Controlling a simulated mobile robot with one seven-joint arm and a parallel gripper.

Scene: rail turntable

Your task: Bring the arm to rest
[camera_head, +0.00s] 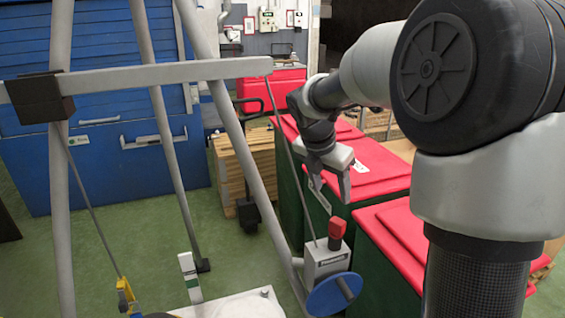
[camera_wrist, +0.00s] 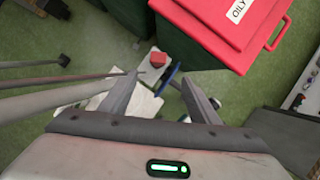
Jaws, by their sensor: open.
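My gripper (camera_head: 329,192) hangs from my bent arm, fingers pointing down, near the middle of the head view. Beyond the fingertips, lower down, are the red knob (camera_wrist: 158,59) and the edge of a blue disc (camera_wrist: 168,80). I cannot tell the exact gap to them.
A grey tube frame (camera_head: 170,74) with a crossbar stands at the left. Red-lidded bins (camera_head: 385,168) stand at the right; one lid (camera_wrist: 225,25) is near the gripper in the wrist view. A blue cabinet (camera_head: 100,165) and wooden pallets (camera_head: 240,160) are behind. Green floor (camera_head: 130,235) shows between.

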